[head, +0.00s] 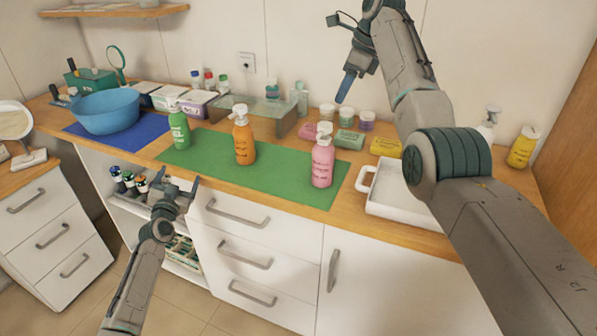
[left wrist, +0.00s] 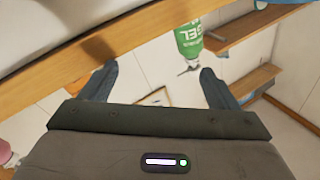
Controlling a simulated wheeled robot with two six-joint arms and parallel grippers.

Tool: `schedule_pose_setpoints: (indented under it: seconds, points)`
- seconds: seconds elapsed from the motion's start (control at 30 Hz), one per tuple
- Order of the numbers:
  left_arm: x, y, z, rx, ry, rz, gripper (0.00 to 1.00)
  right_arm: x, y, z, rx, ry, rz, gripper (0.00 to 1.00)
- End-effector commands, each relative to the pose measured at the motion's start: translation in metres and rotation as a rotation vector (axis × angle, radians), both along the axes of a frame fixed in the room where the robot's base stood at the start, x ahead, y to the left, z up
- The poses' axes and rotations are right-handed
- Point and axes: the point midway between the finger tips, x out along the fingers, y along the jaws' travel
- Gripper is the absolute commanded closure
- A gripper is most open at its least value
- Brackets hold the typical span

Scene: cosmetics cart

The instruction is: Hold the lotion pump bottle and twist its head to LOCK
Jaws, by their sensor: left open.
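Three pump bottles stand upright on the green mat (head: 205,165): a green one (head: 179,128) at the left, an orange one (head: 244,143) in the middle and a pink one (head: 322,163) at the right. Their labels are too small in the head view to tell which is lotion. My left gripper (head: 178,182) is open and empty, in front of the counter edge and below the green bottle. The left wrist view shows its spread fingers (left wrist: 157,84) and the green bottle (left wrist: 189,40), marked "GEL". My right gripper (head: 346,88) is raised above the back of the counter, seen edge-on.
A blue bowl (head: 107,112) stands on a blue mat at the left. A white tray (head: 400,207) lies right of the green mat. Small jars, pink, green and yellow boxes, and a clear organizer (head: 250,112) line the back. A yellow bottle (head: 523,147) stands far right.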

Motion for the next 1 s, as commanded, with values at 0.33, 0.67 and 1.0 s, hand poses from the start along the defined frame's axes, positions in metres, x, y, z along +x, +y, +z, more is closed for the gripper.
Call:
schedule_pose_setpoints:
  seconds: [0.33,0.67,1.0]
  points:
    - [0.006,-0.150,0.046,-0.146,0.016,-0.256,0.19,0.000,0.000,0.000,0.000,0.000,0.000,0.64]
    - [-0.030,-0.313,0.074,-0.308,0.164,-0.554,0.19,0.000,0.000,0.000,0.000,0.000,0.000,0.64]
    - [-0.045,-0.362,0.089,-0.355,0.223,-0.645,0.19,0.000,0.000,0.000,0.000,0.000,0.000,0.64]
